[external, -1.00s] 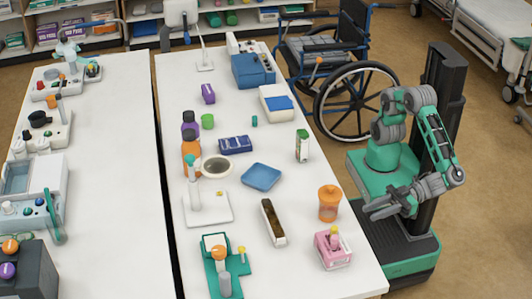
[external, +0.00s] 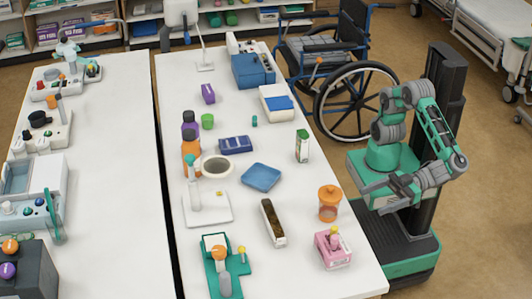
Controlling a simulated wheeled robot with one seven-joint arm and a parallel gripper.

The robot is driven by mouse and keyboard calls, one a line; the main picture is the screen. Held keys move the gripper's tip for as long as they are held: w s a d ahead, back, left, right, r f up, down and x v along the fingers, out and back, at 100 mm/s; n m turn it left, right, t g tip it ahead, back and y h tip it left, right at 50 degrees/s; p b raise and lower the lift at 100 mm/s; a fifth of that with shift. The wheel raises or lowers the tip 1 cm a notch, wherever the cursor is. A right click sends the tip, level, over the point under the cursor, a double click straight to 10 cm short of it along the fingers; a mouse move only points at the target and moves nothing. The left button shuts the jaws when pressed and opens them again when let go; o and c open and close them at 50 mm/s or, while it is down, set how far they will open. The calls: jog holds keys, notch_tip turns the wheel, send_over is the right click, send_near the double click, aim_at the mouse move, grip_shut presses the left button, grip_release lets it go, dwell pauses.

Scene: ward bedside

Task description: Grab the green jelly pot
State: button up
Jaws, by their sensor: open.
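My gripper (external: 370,198) is open and empty. It is at the table's right edge, in front of my base, pointing left. The green pot is well to the left and farther back, across the table. Nothing hides the pot.
Between my gripper and the pot are an orange jar (external: 329,204), a white-and-green carton (external: 302,146), a blue tray (external: 261,177), a dark blue packet (external: 235,144) and a white bowl (external: 217,166). A wheelchair (external: 345,90) stands behind the table's right side.

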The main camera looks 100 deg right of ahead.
notch_tip(320, 180, up, 17)
jog(key=w+d+g+p, duration=0.1)
jog(key=w+d, duration=0.1)
jog(key=w, duration=1.3)
jog(key=w+d+p, duration=0.1)
jog(key=w+d, duration=0.1)
jog(key=w, duration=1.2)
jog(key=w+d+r+g+y+p, duration=0.1)
jog(key=w+d, duration=1.6)
jog(key=d, duration=0.1)
jog(key=w+d+p, duration=0.1)
jog(key=w+d, duration=0.3)
jog(key=d, duration=1.1)
jog(key=n+g+p, duration=0.2)
jog(key=g, duration=0.1)
send_over(209, 114)
jog(key=s+d, duration=0.2)
jog(key=s, duration=0.2)
jog(key=f, duration=1.8)
jog(key=a+f, duration=0.1)
jog(key=f, duration=0.8)
jog(key=shift+w+f+b, duration=0.1)
jog(key=shift+w+b, duration=0.15)
jog(key=shift+b, duration=0.05)
jog(key=x, duration=0.4)
jog(key=shift+w+a, duration=0.1)
jog(key=shift+w, duration=0.4)
